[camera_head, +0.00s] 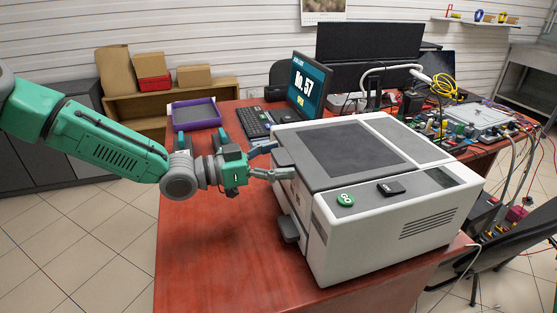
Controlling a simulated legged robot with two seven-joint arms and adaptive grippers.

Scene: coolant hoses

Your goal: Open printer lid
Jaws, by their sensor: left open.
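The printer (375,225) is a large white and grey box on the red-brown desk. Its lid (345,153), with a dark grey top panel, lies flat and closed. My left gripper (273,160) comes in from the left at the printer's left side, by the lid's edge. Its fingers are spread apart, with nothing seen between them. One fingertip is close to the lid's edge; I cannot tell if it touches. My right gripper is not in view.
Behind the gripper are a purple tray (196,114), a keyboard (252,122) and a lit monitor (309,86). Cables and electronics (460,122) crowd the desk at the right. The desk (210,255) is clear in front and left of the printer.

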